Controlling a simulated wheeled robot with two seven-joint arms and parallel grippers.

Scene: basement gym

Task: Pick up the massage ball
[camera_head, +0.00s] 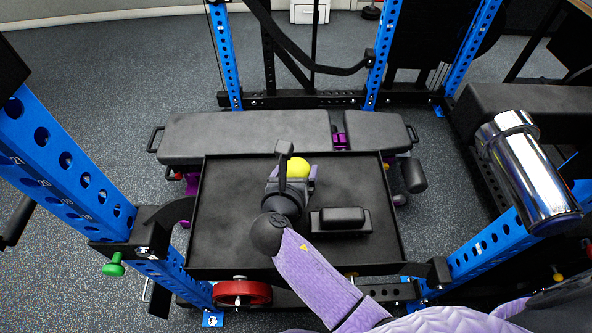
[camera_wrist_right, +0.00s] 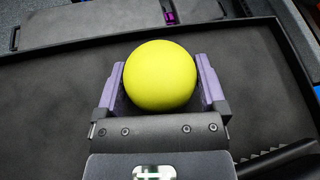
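The massage ball (camera_head: 299,167) is a smooth yellow ball over the black tray (camera_head: 220,262) in the head view, partly hidden by my right gripper (camera_head: 294,173). In the right wrist view the ball (camera_wrist_right: 160,76) sits between the two purple finger pads of my right gripper (camera_wrist_right: 160,84). The pads are on both sides of it and look in contact or very close. I cannot tell whether the ball rests on the tray or is lifted. My left gripper is not in view.
A black block-shaped item with a handle (camera_head: 340,219) lies on the tray right of my right gripper. Blue rack posts (camera_head: 70,160) stand at both sides. A grey bench (camera_head: 240,135) lies behind the tray. A chrome sleeve (camera_head: 525,165) juts in at the right.

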